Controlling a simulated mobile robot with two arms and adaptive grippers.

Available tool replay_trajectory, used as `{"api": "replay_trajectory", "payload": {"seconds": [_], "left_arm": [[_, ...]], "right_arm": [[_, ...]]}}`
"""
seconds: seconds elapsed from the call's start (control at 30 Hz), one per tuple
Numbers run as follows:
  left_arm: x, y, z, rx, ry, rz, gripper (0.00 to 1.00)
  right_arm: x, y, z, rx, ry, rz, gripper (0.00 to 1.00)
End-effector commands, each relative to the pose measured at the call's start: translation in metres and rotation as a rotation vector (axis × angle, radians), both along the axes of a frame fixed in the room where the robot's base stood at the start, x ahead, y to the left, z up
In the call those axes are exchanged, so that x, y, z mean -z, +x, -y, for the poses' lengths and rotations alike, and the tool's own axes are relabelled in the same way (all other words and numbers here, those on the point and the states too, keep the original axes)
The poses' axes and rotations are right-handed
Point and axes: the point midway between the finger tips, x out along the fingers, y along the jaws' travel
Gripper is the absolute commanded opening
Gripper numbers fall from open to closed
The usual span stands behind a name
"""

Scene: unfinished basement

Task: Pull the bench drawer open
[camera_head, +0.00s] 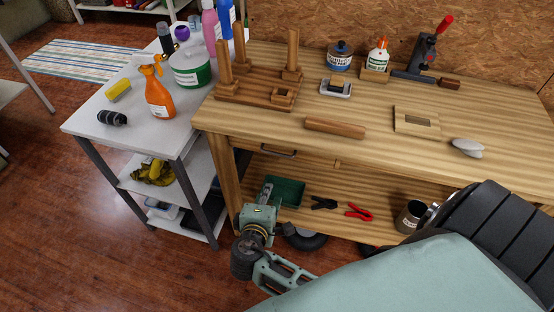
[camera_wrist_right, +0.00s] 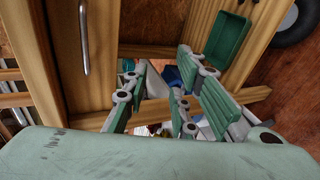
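The wooden workbench (camera_head: 375,157) has a drawer (camera_head: 316,164) at its left front, and its front looks flush with the bench. A dark bar handle (camera_head: 280,153) runs across the drawer front. In the right wrist view the handle (camera_wrist_right: 83,40) appears upright at the upper left, on the wooden drawer front (camera_wrist_right: 105,50). My right gripper (camera_head: 266,192) is below the handle in the head view, in front of the lower shelf. In the wrist view its fingers (camera_wrist_right: 168,75) are spread apart and empty, to the right of the handle and not touching it. My left gripper is not in view.
A green tray (camera_head: 287,190), black pliers (camera_head: 323,203), red pliers (camera_head: 359,212) and a metal mug (camera_head: 410,217) sit on the lower shelf. A white-topped cart (camera_head: 138,122) stands close at left. A wooden bar (camera_head: 335,128) lies on the benchtop above the drawer. Floor at lower left is clear.

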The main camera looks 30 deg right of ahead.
Motion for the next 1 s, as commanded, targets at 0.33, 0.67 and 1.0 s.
{"api": "replay_trajectory", "payload": {"seconds": [0.33,0.67,1.0], "left_arm": [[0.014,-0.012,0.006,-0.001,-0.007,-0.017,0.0],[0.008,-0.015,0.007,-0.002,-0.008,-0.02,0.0],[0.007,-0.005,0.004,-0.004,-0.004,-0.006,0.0]], "right_arm": [[-0.089,0.009,0.024,0.114,-0.126,0.188,0.25],[-0.078,0.042,0.062,0.112,-0.124,0.186,0.25],[-0.073,0.051,0.072,0.112,-0.121,0.185,0.25]]}}
